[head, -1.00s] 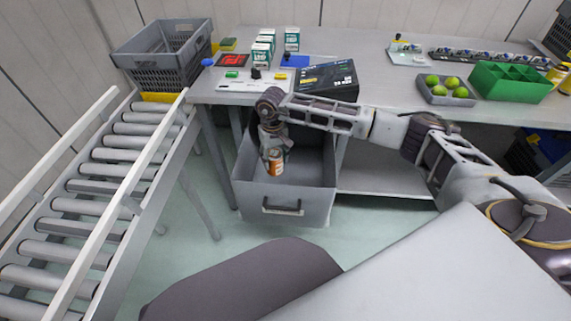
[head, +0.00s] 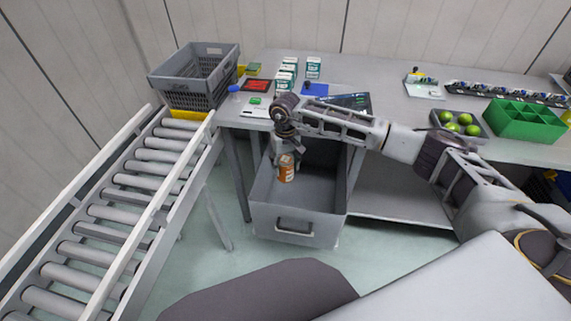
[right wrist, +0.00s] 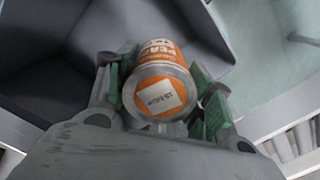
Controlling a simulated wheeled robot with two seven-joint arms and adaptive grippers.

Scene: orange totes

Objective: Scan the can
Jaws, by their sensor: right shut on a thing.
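An orange and white can (head: 286,170) is held in my right gripper (head: 285,158), over the open grey drawer below the table. In the right wrist view the can (right wrist: 160,90) sits between the green finger pads of my right gripper (right wrist: 163,98), with its round end and a small white label on it facing the camera. A black and red square device (head: 257,86), which may be the scanner, lies on the table to the upper left of the can. My left gripper is not in view.
The grey drawer (head: 294,226) stands open under the table (head: 390,84). A grey crate (head: 196,78) sits at the end of a roller conveyor (head: 128,195) on the left. Teal and white boxes (head: 313,67), green fruit and a green divided tray (head: 524,120) are on the table.

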